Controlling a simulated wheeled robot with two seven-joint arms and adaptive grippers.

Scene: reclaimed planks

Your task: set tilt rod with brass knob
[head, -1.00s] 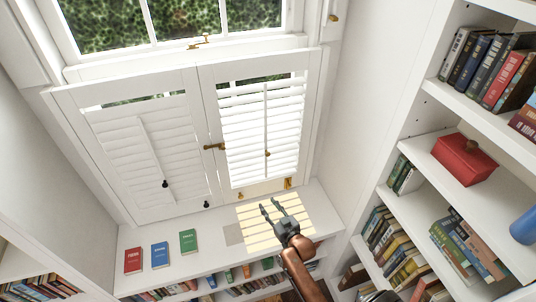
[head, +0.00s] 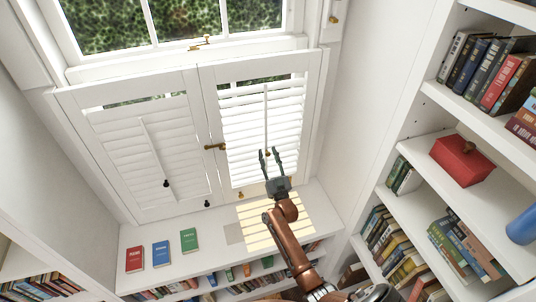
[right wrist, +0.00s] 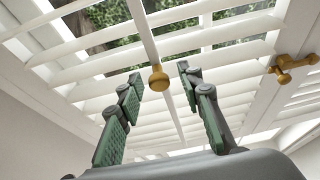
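The tilt rod (head: 266,112) runs down the front of the right shutter panel, whose slats stand partly open. Its brass knob (right wrist: 158,78) shows in the right wrist view, between and beyond my two fingertips, not touched by them as far as I can see. My right gripper (head: 271,152) is open in front of the lower part of that panel, its fingers pointing up at the rod; it also shows in the right wrist view (right wrist: 158,75). The left panel has its own rod (head: 152,148) with a dark knob (head: 165,184). My left gripper is not in view.
A brass latch (head: 214,147) sits where the panels meet. A red book (head: 135,260), a blue book (head: 161,254) and a green book (head: 189,240) lie on the sill. Shelves with books and a red box (head: 461,160) stand at right.

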